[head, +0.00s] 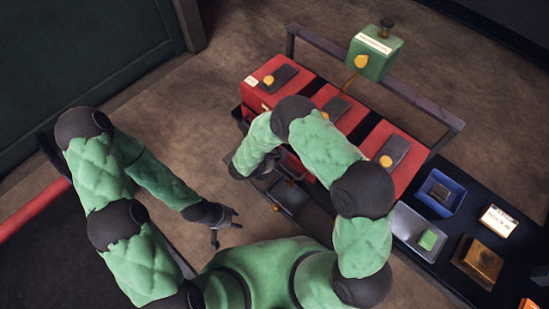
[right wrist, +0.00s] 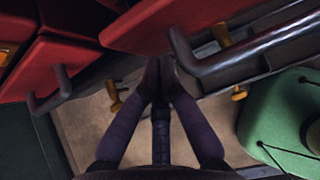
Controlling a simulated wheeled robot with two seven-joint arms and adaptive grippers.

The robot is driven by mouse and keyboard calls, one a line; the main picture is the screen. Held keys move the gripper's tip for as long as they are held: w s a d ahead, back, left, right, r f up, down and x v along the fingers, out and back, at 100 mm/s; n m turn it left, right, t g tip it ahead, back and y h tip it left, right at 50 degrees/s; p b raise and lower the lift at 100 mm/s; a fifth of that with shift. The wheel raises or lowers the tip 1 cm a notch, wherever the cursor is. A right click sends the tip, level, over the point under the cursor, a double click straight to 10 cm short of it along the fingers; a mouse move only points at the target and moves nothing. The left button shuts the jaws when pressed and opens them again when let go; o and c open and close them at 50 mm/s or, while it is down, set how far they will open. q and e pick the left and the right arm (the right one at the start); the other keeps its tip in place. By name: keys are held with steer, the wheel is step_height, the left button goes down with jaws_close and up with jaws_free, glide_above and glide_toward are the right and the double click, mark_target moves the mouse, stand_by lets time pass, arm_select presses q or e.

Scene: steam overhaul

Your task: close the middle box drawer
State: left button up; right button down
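Three red boxes stand in a row: a left one (head: 271,82), a middle one (head: 335,104) and a right one (head: 394,157), each with a dark plate and a yellow knob on top. My right arm hides much of the middle box's front. My right gripper (head: 270,163) is in front of the boxes; in the right wrist view its fingertips (right wrist: 159,66) are together, with nothing seen between them, below a red front (right wrist: 150,25). A dark bar handle (right wrist: 245,50) shows to their right; I cannot tell which drawer is open. My left gripper (head: 228,222) is open and empty.
A green box (head: 374,55) stands behind the row by a dark rail (head: 425,100). A dark table at right bears a blue tray (head: 460,197), a grey tray (head: 402,222) and small boxes. A dark tray-like part (head: 290,198) lies below the boxes.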

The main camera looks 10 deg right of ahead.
arm_select(q)
steer(key=shift+a+f+b, duration=0.1)
steer(key=shift+f+b, duration=0.65)
arm_select(e)
steer(key=w+d, duration=0.1)
steer(key=d, duration=0.1)
steer(key=w+d, duration=0.1)
steer(key=w, duration=0.1)
steer(key=shift+d+r, duration=0.1)
steer(key=shift+d, duration=0.3)
steer(key=shift+a, duration=0.1)
